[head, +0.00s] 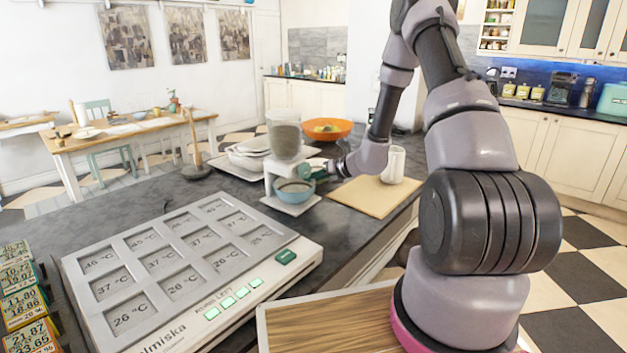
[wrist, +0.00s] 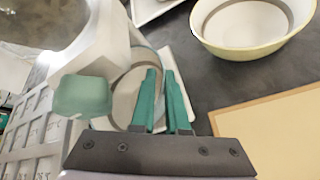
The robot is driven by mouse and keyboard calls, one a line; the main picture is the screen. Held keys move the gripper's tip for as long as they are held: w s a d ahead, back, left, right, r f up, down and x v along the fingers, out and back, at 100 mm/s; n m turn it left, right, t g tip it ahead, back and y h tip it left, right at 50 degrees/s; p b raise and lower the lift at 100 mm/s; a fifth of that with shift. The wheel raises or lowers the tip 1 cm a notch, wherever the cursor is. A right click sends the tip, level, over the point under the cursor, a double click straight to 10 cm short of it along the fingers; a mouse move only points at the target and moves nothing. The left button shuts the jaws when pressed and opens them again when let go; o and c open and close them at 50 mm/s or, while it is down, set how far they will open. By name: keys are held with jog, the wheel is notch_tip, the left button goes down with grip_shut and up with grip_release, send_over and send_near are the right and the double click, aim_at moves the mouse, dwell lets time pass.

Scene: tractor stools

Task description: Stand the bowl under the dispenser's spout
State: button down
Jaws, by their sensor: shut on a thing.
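The blue bowl (head: 294,191) is at the white dispenser (head: 284,135), over its base plate and below its clear hopper. My gripper (head: 315,174) is at the bowl's right side, shut on its rim. In the wrist view, the two green fingers (wrist: 163,100) are close together at the rim of the bowl (wrist: 124,98), whose pale inside shows a grey band. A green block (wrist: 83,96) on the dispenser partly covers the bowl there. The bowl looks about upright; I cannot tell whether its bottom touches the plate.
A tan board (head: 376,196) with a white jar (head: 393,165) lies to the right. Stacked white dishes (head: 250,157) stand behind left, and an orange bowl (head: 325,129) behind. A yellow-rimmed bowl (wrist: 255,30) shows in the wrist view. A panel of temperature displays (head: 185,268) fills the front.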

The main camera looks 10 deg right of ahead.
jog(key=shift+d+f, duration=0.15)
jog(key=shift+d, duration=0.05)
jog(key=c, duration=1.2)
grip_release()
jog(key=shift+s, duration=0.1)
